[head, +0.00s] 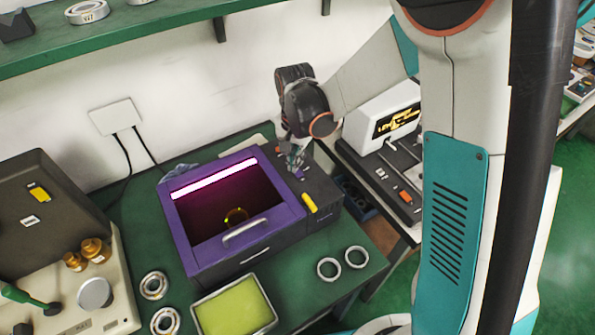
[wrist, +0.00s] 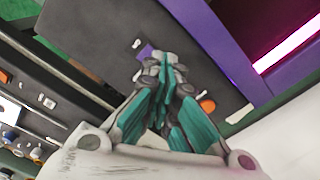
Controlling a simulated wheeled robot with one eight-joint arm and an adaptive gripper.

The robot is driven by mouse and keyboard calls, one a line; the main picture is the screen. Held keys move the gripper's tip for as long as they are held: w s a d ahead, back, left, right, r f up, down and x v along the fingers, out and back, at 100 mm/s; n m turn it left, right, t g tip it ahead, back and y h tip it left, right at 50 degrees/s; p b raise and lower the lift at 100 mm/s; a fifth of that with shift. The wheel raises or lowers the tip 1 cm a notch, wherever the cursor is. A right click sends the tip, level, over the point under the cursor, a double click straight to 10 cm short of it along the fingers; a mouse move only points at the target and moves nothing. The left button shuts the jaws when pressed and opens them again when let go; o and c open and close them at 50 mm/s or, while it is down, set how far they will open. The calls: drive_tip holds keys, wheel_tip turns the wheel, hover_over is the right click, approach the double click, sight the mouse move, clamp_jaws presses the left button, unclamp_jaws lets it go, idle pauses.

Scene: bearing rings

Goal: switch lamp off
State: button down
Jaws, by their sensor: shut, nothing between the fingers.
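A purple-framed box (head: 176,222) stands on the green table, and a bright pinkish-white lamp strip (head: 208,178) glows along its top inside edge. The lit strip also shows in the wrist view (wrist: 287,43) at the upper right. A dark panel (head: 322,186) adjoins the box on the right. My gripper (head: 295,166) is over the back of this panel, pointing down. In the wrist view my gripper (wrist: 165,62) has its teal fingers shut together and empty. A small purple piece (wrist: 145,52) shows on the panel close beside the fingertips; whether they touch it I cannot tell. An orange round button (wrist: 207,104) is right of the fingers.
A yellow handle (head: 309,203) sits on the panel's front part. Metal rings (head: 356,257) and a yellow-green tray (head: 234,309) are in front. A white device with a display (head: 388,122) stands to the right.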

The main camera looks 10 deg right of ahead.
drive_tip(key=shift+f+b, duration=0.5)
drive_tip(key=shift+f, duration=0.15)
drive_tip(key=shift+r, duration=0.1)
idle(0.3)
drive_tip(key=shift+r+p, duration=2.2)
drive_tip(key=shift+r, duration=1.25)
drive_tip(key=s+d+r+n+t+b, duration=0.3)
drive_tip(key=s+d+r, duration=0.45)
drive_tip(key=r, duration=0.25)
drive_tip(key=s+d+r+n+t+b, duration=0.1)
drive_tip(key=s+d+n+t, duration=0.3)
drive_tip(key=s, duration=0.7)
drive_tip(key=shift+s+r+b, duration=0.2)
drive_tip(key=shift+s+b, duration=0.15)
drive_tip(key=shift+b, duration=0.1)
drive_tip(key=shift+d, duration=0.1)
